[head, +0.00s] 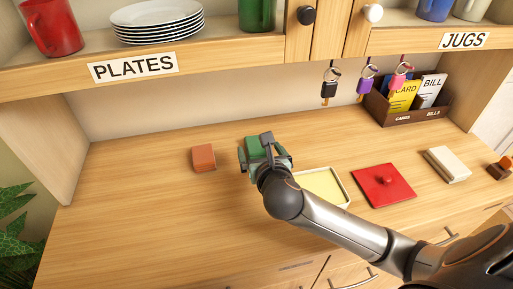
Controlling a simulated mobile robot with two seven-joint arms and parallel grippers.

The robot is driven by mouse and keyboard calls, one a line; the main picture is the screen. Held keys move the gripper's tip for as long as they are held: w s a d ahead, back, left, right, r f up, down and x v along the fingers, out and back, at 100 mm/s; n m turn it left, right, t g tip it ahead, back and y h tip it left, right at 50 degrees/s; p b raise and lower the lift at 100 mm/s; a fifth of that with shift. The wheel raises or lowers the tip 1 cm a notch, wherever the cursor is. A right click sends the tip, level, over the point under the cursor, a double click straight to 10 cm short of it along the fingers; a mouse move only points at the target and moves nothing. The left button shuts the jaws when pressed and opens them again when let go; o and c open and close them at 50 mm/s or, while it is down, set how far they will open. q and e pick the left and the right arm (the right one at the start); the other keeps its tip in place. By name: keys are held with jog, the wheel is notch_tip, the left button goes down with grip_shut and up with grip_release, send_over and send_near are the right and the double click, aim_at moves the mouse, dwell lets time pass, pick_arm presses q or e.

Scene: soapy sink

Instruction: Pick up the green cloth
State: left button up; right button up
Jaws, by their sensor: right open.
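A green item (256,147), which looks like the folded green cloth, is on the wooden counter left of the middle in the head view. My right gripper (262,153) is over it, with its fingers open around the item's sides. The gripper hides part of the green item, and I cannot tell whether the fingers touch it. My left gripper is not in view.
An orange-brown block (204,158) lies just left of the gripper. A pale yellow tray (323,186), partly behind my arm, a red lid (383,185) and a cream block (447,164) lie to the right. Shelves (222,55) overhang the back. The left counter is clear.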

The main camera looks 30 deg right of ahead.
aim_at(257, 143)
jog(key=x, duration=0.3)
jog(key=b+x, duration=0.1)
jog(key=x, duration=0.1)
jog(key=shift+w+d+f, duration=0.15)
jog(key=shift+f, duration=0.35)
jog(key=shift+w+d+f, duration=0.1)
jog(key=shift+w+d, duration=0.05)
jog(key=shift+w, duration=0.25)
jog(key=c, duration=1.4)
jog(key=shift+o, duration=0.2)
